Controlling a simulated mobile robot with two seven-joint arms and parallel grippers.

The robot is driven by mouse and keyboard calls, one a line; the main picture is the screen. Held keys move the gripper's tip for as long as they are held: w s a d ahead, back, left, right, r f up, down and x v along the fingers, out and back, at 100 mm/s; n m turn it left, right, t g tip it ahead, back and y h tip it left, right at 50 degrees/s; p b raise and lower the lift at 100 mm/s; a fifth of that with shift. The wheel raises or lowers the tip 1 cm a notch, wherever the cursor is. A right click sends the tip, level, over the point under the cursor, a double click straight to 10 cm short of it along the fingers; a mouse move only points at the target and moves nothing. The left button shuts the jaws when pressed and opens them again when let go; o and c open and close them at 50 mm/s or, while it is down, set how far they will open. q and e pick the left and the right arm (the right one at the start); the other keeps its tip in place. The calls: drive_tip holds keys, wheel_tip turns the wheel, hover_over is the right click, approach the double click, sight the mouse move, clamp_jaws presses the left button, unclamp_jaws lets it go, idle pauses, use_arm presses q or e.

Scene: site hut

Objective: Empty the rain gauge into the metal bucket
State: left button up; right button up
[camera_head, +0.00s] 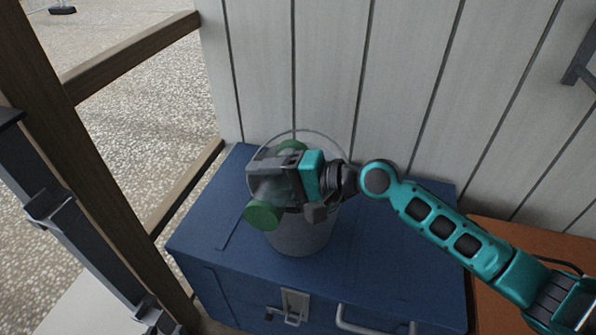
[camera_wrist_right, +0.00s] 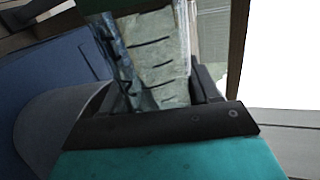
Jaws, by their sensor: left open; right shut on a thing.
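My right gripper (camera_head: 268,178) is shut on the rain gauge, a clear tube with green ends (camera_head: 262,215). The gauge lies tilted across the top of the bucket in the head view, one green end lower left, the other behind the gripper. In the right wrist view its clear, ridged wall (camera_wrist_right: 160,60) shows between the fingers. The metal bucket (camera_head: 300,238) stands upright on a blue chest; it also shows in the wrist view (camera_wrist_right: 45,125). Gripper and gauge hide part of its mouth. Any water cannot be seen.
The blue chest (camera_head: 385,260) has a latch and handle at its front. A panelled wall (camera_head: 325,75) stands close behind. An orange-brown surface (camera_head: 545,250) is at the right. Wooden framing (camera_head: 130,58) and gravel ground lie to the left.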

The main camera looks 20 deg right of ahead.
drive_tip(key=shift+w+d+f+m, duration=0.1)
drive_tip(key=shift+w+m, duration=0.05)
drive_tip(key=shift+m, duration=0.35)
